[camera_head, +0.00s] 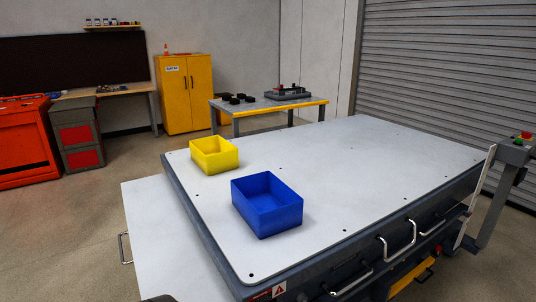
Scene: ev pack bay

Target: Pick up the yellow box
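The yellow box (214,156) is an open-topped bin standing upright near the far left edge of the large light-grey platform (330,170). It looks empty. A blue open-topped box (267,205) stands nearer to me and to the right of it, with a small strip of bare surface between the two. Neither of my grippers shows in the head view, so nothing is seen touching the yellow box.
The platform is clear to the right of both boxes. Metal handles (398,240) stick out along its near right side. A lower white surface (165,235) lies to its left. A yellow-edged table (270,106), a yellow cabinet (184,93) and a red cabinet (24,140) stand behind.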

